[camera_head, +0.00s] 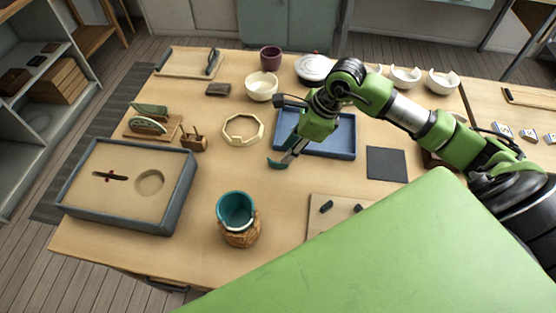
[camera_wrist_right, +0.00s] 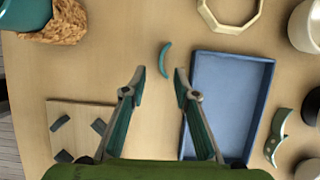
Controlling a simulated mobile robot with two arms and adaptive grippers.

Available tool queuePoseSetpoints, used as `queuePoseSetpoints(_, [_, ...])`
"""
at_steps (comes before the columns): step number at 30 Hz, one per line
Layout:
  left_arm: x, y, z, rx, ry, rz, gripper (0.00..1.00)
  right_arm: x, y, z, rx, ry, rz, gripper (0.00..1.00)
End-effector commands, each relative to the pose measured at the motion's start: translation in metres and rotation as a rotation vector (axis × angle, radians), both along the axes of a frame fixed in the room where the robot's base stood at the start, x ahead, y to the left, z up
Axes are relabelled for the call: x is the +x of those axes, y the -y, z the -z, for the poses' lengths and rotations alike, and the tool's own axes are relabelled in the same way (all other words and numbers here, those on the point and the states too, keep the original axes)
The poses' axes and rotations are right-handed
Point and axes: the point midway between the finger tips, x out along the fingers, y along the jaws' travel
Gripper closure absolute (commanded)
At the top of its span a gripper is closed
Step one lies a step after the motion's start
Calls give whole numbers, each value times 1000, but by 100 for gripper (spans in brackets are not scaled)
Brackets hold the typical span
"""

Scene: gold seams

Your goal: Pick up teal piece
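The teal piece (camera_wrist_right: 166,59) is a small curved strip lying on the bare tabletop, left of the blue tray in the wrist view. In the head view the teal piece (camera_head: 277,163) shows beside the tray's left side. My right gripper (camera_wrist_right: 159,78) is open, with nothing between its fingers. Its fingertips point toward the teal piece, which appears just beyond the gap between them. In the head view my right gripper (camera_head: 289,158) reaches down across the tray's left edge. I cannot tell its exact height above the table. My left gripper is out of view.
The blue tray (camera_head: 333,153) is close by the right fingers. A teal bowl (camera_head: 235,208) stands on a woven ring. An octagonal frame (camera_head: 242,142) lies behind. A small board (camera_wrist_right: 75,112) holds dark bits.

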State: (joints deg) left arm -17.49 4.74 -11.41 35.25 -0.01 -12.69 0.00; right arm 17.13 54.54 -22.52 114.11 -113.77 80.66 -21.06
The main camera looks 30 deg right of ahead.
Motion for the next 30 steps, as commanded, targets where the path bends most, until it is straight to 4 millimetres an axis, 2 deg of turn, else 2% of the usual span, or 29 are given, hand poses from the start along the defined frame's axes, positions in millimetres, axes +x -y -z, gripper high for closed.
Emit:
queuePoseSetpoints(8, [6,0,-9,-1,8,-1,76,5,-7,18,1,-2,0,72])
queuePoseSetpoints(13, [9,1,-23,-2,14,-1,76,12,-15,39,4,-4,1,72])
queuePoseSetpoints(18, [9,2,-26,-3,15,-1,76,17,-20,58,2,-1,0,72])
queuePoseSetpoints(26, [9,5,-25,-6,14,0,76,17,-20,61,0,0,-1,72])
queuePoseSetpoints(29, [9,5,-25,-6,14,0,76,17,-20,61,0,0,-1,98])
queuePoseSetpoints(30, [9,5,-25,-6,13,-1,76,17,-20,61,0,0,-1,100])
